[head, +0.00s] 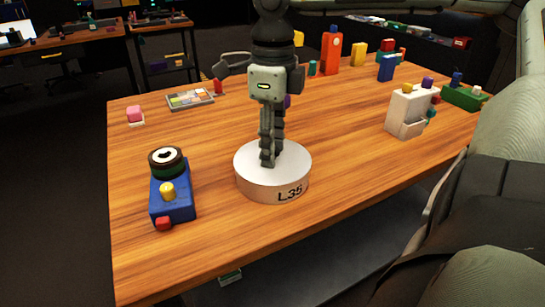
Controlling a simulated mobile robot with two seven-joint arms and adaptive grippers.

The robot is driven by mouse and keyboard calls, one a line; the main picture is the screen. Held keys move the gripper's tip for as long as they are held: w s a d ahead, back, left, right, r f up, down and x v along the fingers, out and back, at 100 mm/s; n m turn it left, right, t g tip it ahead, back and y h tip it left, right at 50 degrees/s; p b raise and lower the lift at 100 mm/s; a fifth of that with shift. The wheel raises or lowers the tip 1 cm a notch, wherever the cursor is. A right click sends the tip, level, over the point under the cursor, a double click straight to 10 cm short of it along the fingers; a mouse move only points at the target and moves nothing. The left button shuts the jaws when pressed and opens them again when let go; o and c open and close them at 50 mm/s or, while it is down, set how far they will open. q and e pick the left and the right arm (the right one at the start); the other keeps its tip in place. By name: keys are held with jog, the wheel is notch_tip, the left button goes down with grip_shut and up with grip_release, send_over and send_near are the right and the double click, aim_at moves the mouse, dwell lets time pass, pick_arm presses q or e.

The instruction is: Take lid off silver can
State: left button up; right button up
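The silver can (258,184) is a low, wide, pale cylinder marked "L35" on its side. It stands upright near the middle of the wooden table, with its round flat top facing up. I cannot make out a seam between lid and can. My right gripper (269,163) points straight down over the can. Its fingertips are at or just above the middle of the top and hide that spot. The fingers overlap in this view, so their opening and any hold on a lid knob cannot be told. My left gripper is not in view.
A pink-topped block (135,115) and a grey panel (190,99) lie behind. A white box (405,112) stands right. Table around the can is clear.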

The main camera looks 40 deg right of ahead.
grip_shut()
jog(key=shift+r, duration=0.15)
